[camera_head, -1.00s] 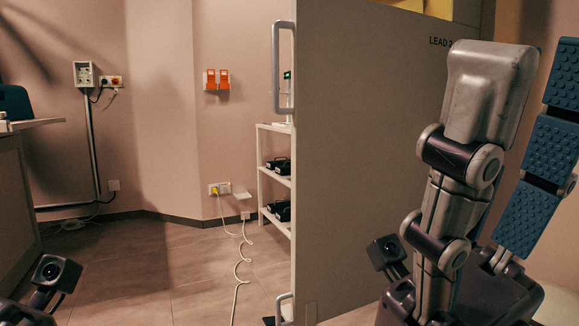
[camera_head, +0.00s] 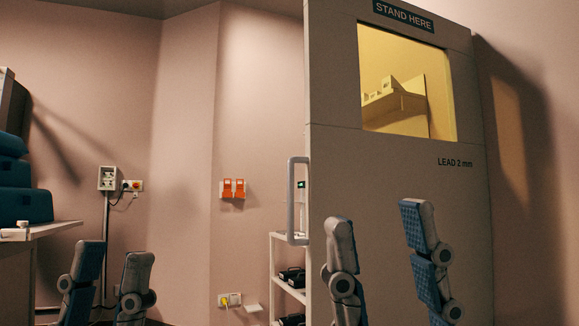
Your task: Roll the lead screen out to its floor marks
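The lead screen (camera_head: 400,185) is a tall grey panel at centre right, upright, with a yellowish window (camera_head: 408,80), a "STAND HERE" sign (camera_head: 403,16) and "LEAD 2 mm" lettering. A grey vertical handle (camera_head: 291,205) is on its left edge. My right gripper (camera_head: 378,218) is in front of the panel's lower part, fingers apart with nothing seen between them; I cannot tell whether it touches. My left gripper (camera_head: 115,251) is at lower left, well left of the handle, fingers apart and empty. The screen's foot, floor and floor marks are out of view.
A white shelf (camera_head: 290,288) with dark items stands behind the screen's left edge. A counter (camera_head: 40,231) with blue cushions (camera_head: 14,190) is at far left. Orange holders (camera_head: 233,188), sockets (camera_head: 107,178) and a lower outlet (camera_head: 229,299) are on the walls.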

